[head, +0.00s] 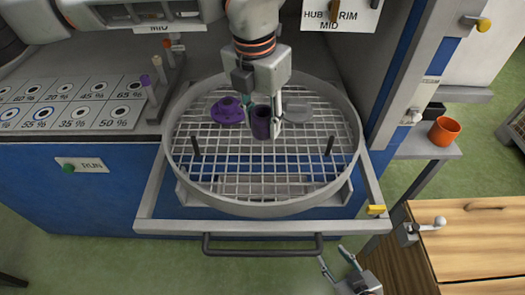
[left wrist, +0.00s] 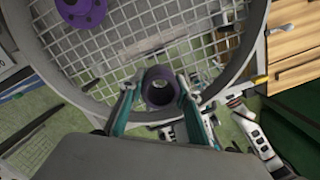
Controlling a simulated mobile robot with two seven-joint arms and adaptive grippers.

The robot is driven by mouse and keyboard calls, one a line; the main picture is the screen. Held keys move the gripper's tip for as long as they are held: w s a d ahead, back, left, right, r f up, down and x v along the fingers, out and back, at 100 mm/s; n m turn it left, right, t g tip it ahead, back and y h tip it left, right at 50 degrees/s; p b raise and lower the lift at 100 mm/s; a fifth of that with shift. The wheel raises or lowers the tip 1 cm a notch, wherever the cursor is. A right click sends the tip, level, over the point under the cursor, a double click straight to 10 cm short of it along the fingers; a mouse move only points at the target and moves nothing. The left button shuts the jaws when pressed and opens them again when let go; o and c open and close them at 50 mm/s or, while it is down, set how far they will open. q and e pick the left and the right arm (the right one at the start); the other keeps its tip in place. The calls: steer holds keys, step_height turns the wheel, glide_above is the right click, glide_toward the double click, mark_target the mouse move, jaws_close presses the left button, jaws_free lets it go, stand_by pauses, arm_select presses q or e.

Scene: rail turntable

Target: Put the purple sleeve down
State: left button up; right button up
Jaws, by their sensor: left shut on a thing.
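The purple sleeve (head: 262,123) is a short dark purple tube with an open bore. My left gripper (head: 264,106) is shut on it, with a finger on either side. In the left wrist view the sleeve (left wrist: 159,88) shows between the teal fingertips, its open end facing the camera. It is over the round wire-mesh turntable (head: 353,150); I cannot tell its exact height above the mesh. My right gripper (head: 338,262) is low in the head view, in front of the drawer handle, with its fingers apart and empty.
Two dark posts (head: 196,146) (head: 329,146) stand on the mesh. The front mesh is otherwise clear. An orange cup (head: 444,131) stands on a right-hand shelf.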

arm_select(q)
glide_above(264, 162)
steer(key=f, duration=0.6)
steer(key=shift+s+a+f, duration=0.1)
steer(key=shift+s+a, duration=0.1)
steer(key=shift+f, duration=2.1)
steer(key=shift+f+b, duration=0.2)
steer(key=shift+b, duration=0.1)
steer(key=o, duration=1.3)
steer(key=shift+r, duration=0.1)
